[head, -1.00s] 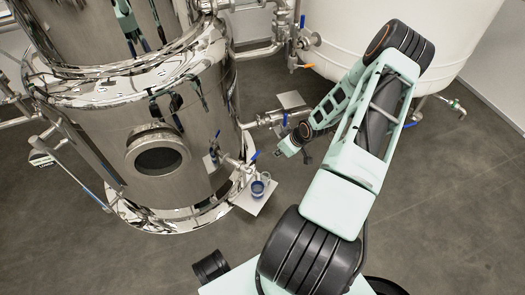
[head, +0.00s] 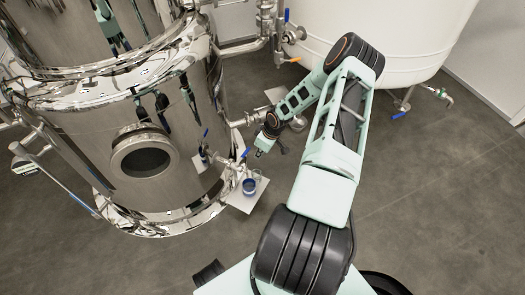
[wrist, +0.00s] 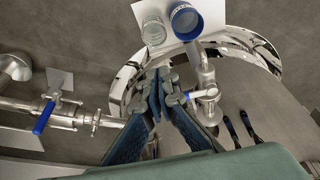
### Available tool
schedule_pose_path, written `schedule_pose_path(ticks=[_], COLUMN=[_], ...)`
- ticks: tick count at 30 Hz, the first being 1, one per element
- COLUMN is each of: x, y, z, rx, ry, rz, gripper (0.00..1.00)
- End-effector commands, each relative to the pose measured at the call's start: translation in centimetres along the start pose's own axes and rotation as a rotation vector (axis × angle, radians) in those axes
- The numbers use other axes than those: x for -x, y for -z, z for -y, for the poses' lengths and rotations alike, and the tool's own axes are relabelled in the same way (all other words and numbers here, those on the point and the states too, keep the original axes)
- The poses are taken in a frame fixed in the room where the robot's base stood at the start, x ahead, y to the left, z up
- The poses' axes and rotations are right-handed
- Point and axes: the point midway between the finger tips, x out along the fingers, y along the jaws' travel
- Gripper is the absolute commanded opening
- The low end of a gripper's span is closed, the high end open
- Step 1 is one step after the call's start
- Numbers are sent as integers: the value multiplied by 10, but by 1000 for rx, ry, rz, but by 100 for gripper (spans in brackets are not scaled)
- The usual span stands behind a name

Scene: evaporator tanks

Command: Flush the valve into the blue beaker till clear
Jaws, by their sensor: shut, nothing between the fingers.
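The blue beaker (head: 249,187) stands on a white shelf plate below the tank's outlet valve (head: 240,160), which has a blue handle. In the wrist view the blue beaker (wrist: 186,20) is at the top, and the valve (wrist: 204,85) points toward it, its handle to the right of my fingers. I cannot tell whether the beaker holds liquid. My gripper (head: 260,153) is just right of the valve handle. In the wrist view my gripper (wrist: 160,75) is shut and empty, its fingertips close to the handle; contact is unclear.
A clear glass beaker (wrist: 153,30) stands beside the blue one on the shelf plate (head: 239,203). A second pipe valve with a blue handle (wrist: 43,117) lies to the left in the wrist view. The steel tank (head: 165,185) is close; open floor (head: 430,200) lies right.

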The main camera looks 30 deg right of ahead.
Motion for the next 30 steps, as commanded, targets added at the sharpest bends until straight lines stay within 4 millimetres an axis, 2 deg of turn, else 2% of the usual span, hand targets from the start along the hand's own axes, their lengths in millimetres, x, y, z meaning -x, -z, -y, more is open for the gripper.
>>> schedule_pose_path(ticks=[1,6,21,30], x=[-5,-12,-14,-19], y=[12,28,35,46], z=[-1,-1,-1,-2], rx=[4,1,1,1], ry=[-3,-3,-2,-3], rz=[-6,-5,-4,-5], gripper=[0,0,0,0])
